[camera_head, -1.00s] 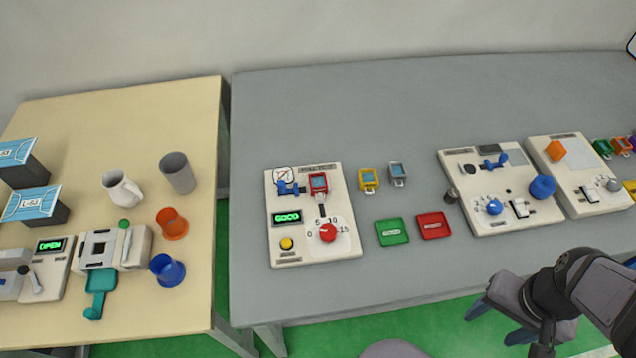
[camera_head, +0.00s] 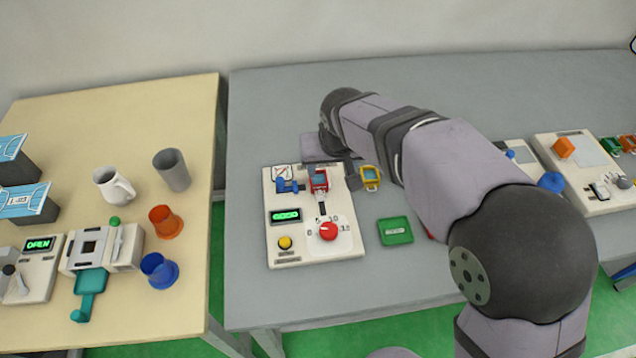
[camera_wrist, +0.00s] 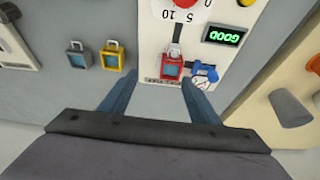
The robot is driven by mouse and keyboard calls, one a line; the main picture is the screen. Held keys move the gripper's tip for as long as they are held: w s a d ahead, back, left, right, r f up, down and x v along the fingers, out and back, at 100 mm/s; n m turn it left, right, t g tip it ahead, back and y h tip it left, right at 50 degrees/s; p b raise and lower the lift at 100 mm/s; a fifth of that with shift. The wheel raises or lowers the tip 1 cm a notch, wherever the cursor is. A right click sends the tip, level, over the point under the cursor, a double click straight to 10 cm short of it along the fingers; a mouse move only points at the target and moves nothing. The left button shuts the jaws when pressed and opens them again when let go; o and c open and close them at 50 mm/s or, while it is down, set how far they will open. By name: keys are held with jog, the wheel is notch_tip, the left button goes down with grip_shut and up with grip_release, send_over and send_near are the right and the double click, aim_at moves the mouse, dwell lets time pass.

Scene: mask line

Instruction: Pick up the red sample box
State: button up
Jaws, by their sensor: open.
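The red sample box (camera_head: 319,181) with a blue-grey window stands at the far edge of the white test panel (camera_head: 340,258), beside a blue clamp (camera_head: 287,186). In the wrist view the red sample box (camera_wrist: 172,66) shows just beyond and between my fingertips. My gripper (camera_wrist: 160,77) is open, its two blue-grey fingers apart and nothing between them. In the head view the grey body of my gripper (camera_head: 322,148) is at the panel's far side, just behind the box; its fingers are hard to make out there.
A yellow box (camera_head: 370,178) stands right of the panel; a grey one (camera_wrist: 77,55) shows in the wrist view. A green tray (camera_head: 395,231) lies in front. The panel has a red dial (camera_head: 328,231) and a green "GOOD" display (camera_head: 286,216). My arm covers the middle right.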

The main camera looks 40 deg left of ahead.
aim_at(318, 175)
jog(key=shift+w+a+f+p, duration=0.2)
jog(key=shift+a+f+p, duration=0.4)
jog(key=shift+f, duration=0.5)
jog(key=shift+w+a+f+p, duration=0.15)
jog(key=shift+a+f+p, duration=0.15)
jog(key=shift+a+f, duration=0.7)
jog(key=shift+w+a+f+p, duration=0.2)
jog(key=shift+a+f+p, duration=0.3)
jog(key=shift+f, duration=0.7)
jog(key=c, duration=1.2)
jog(key=shift+c, duration=0.2)
jog(key=shift+r, duration=0.2)
notch_tip(318, 175, up, 10)
jog(key=b, duration=0.2)
jog(key=shift+f, duration=0.15)
